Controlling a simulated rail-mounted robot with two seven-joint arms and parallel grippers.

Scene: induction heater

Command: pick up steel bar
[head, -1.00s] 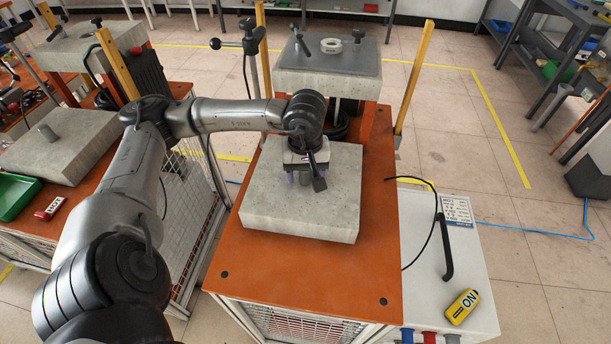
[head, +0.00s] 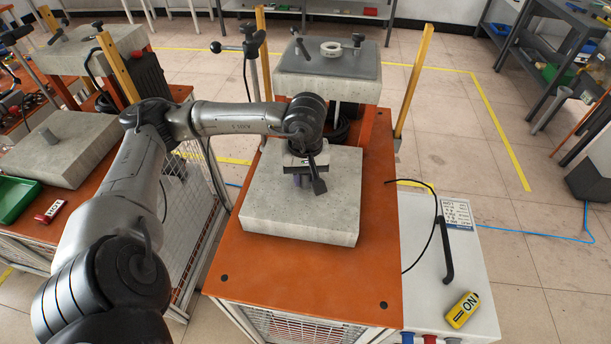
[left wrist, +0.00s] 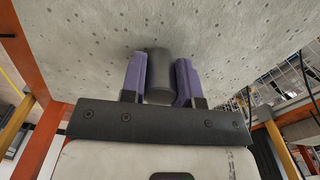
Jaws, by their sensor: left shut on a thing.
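The steel bar (left wrist: 158,76) is a short dark grey cylinder, seen in the left wrist view between the purple fingers of my left gripper (left wrist: 160,82). The fingers are shut on it, one on each side. In the head view, my left gripper (head: 299,180) points down over the grey stone block (head: 300,220) on the orange bench. There the wrist hides the bar. In the left wrist view the stone surface (left wrist: 230,40) lies just beyond the bar; I cannot tell whether the bar touches it. My right gripper is not in view.
Behind stands a raised stone slab (head: 335,72) with a white ring (head: 331,48) on it. Yellow posts (head: 412,82) flank the bench. A white control box (head: 445,265) with a yellow ON switch (head: 462,310) stands at right. The orange top (head: 290,270) is clear in front.

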